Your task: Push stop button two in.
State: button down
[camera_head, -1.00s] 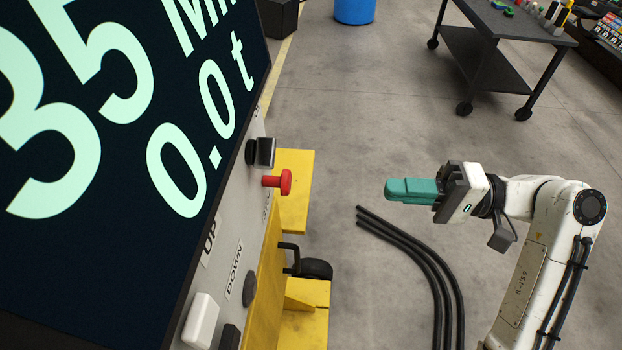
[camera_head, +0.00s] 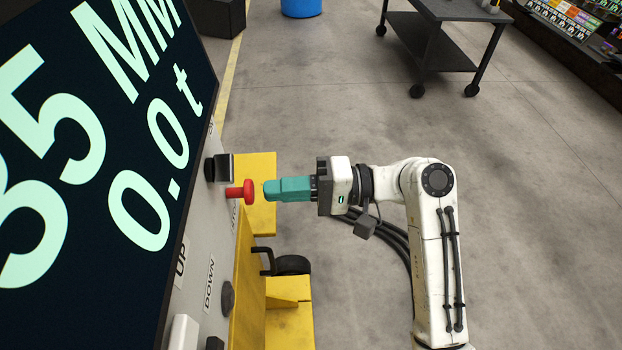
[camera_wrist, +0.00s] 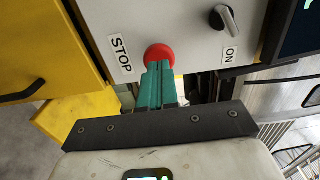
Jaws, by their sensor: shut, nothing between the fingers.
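The red stop button (camera_head: 243,192) sticks out from the grey control panel (camera_head: 205,235) in the head view. In the wrist view the same red button (camera_wrist: 159,55) sits beside a STOP label (camera_wrist: 121,54). My gripper (camera_head: 266,190) is shut and empty, with its teal fingers pointing left at the button. No number shows on the button.
A selector switch (camera_wrist: 227,19) marked ON sits near the button. A dark display (camera_head: 95,125) stands above the panel. Yellow machine parts (camera_head: 259,175) lie behind the button. Black hoses (camera_head: 385,229) lie on the floor behind my arm. A dark cart (camera_head: 440,40) stands farther back.

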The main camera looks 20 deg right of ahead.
jog(key=shift+w+a, duration=0.15)
jog(key=shift+a, duration=0.55)
